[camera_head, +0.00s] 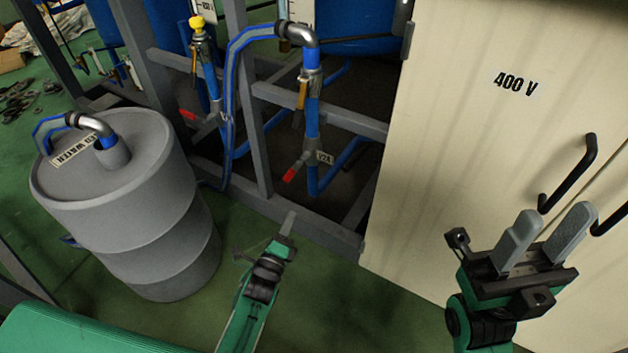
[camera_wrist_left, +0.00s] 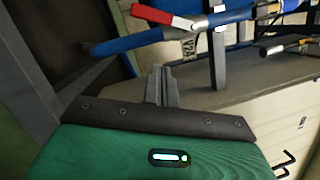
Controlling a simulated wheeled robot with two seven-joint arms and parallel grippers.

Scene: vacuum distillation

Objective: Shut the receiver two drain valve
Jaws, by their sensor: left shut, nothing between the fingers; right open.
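A red-handled valve (camera_head: 291,174) sits low on a blue pipe with a small tag, partly legible, beside it. Its handle slants down and left from the pipe. In the left wrist view the red handle (camera_wrist_left: 165,17) lies above the fingertips, at an angle to a blue pipe (camera_wrist_left: 150,38). My right gripper (camera_head: 553,220) is open and empty before the cabinet.
A second red handle (camera_head: 187,115) is further left on another pipe. A grey drum (camera_head: 130,210) stands at left. Grey frame beams (camera_head: 300,228) surround the pipes. A cream cabinet (camera_head: 450,120) marked 400 V fills the right. Green floor is open between drum and cabinet.

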